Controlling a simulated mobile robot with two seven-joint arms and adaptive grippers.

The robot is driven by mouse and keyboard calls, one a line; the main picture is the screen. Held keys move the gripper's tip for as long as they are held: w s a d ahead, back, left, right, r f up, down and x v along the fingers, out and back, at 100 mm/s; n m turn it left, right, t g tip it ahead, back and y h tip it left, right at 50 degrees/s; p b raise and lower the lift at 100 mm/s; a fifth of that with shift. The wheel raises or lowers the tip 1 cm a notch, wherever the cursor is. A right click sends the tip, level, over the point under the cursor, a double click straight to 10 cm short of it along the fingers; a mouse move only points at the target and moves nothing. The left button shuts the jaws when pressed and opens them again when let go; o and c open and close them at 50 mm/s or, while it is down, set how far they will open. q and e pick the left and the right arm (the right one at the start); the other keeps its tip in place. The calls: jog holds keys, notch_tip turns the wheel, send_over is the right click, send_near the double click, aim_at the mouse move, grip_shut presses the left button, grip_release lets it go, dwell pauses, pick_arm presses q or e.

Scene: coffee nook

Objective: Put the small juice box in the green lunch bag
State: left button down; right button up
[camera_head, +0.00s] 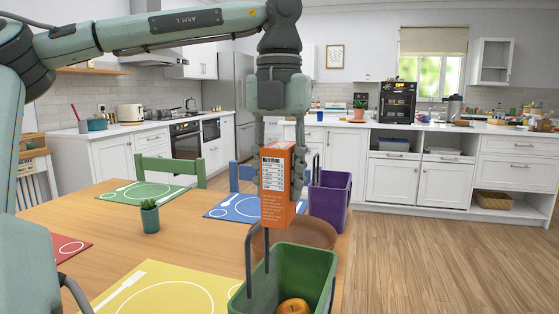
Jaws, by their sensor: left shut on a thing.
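My left gripper (281,140) points down and is shut on the small orange juice box (277,205), which has a white nutrition panel on its face. The box hangs upright in the air, above and slightly behind the green lunch bag (318,268). The green bag stands open at the table's front right edge, with its dark handle (250,262) upright on the left side. An orange round fruit (293,308) lies inside it. My right gripper is not in view.
A purple bag (330,200) stands behind at the table's right edge. A brown round bowl (308,233) sits between the two bags. A small potted plant (149,215) and blue, green, yellow and red placemats lie on the wooden table (100,250).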

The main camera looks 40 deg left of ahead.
aim_at(279, 145)
pick_arm(q)
jog(key=shift+f, duration=0.8)
jog(key=c, duration=1)
grip_release()
notch_tip(279, 145, up, 12)
jog(key=shift+r, duration=0.1)
